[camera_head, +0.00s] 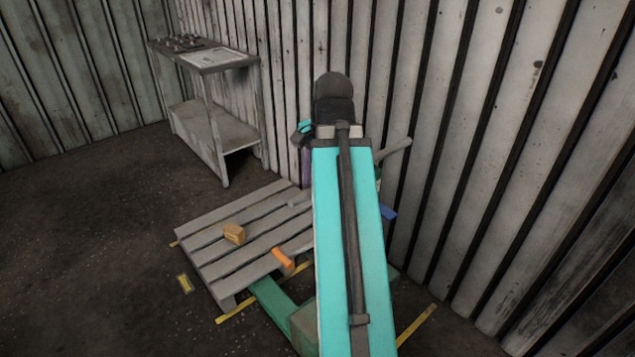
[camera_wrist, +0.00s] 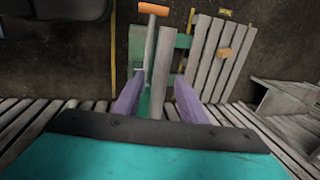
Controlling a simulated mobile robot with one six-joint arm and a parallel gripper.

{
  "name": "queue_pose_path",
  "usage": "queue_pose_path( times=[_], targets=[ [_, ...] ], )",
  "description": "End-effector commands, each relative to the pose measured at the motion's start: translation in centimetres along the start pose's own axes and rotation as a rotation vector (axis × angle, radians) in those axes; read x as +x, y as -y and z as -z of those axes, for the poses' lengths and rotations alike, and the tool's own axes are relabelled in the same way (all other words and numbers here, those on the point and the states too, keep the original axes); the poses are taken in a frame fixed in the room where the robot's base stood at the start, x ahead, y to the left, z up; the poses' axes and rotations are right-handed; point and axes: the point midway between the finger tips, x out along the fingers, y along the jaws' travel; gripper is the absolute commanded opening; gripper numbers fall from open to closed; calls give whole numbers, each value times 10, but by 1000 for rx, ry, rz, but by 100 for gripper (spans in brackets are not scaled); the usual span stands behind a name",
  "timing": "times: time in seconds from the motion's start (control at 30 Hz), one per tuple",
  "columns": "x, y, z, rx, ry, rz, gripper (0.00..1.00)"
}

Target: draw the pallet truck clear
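The green pallet truck (camera_head: 272,301) stands low at the near side of the slatted pallet (camera_head: 225,262), partly hidden behind my turquoise arm. Its orange handle grip (camera_head: 283,258) shows against the pallet's edge; in the wrist view the orange grip (camera_wrist: 153,9) tops a thin shaft at the upper middle. My gripper (camera_wrist: 156,84) has two purple fingers spread apart, with a green strip and a grey bar visible between them. I cannot tell how far below the fingers these lie. In the head view my gripper is mostly hidden behind my arm, near the wall.
A wooden block (camera_head: 234,234) sits on the pallet. A grey workbench (camera_head: 208,62) stands at the back left. The ribbed wall (camera_head: 480,130) rises close behind and right. Dark floor at left is clear.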

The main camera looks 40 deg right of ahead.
Motion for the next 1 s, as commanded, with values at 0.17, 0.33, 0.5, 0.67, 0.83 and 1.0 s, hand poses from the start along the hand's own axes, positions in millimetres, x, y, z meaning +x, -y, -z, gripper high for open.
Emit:
queue_pose_path(
  times=[0.17,0.33,0.5,0.67,0.83,1.0],
  targets=[
    [-7,0,0,0,0,0,38],
    [-22,1,1,0,-1,2,38],
    [-43,1,1,0,-1,2,38],
    [-63,1,0,0,0,1,38],
    [-75,0,0,0,0,0,38],
    [-88,0,0,-1,1,0,38]
  ],
)
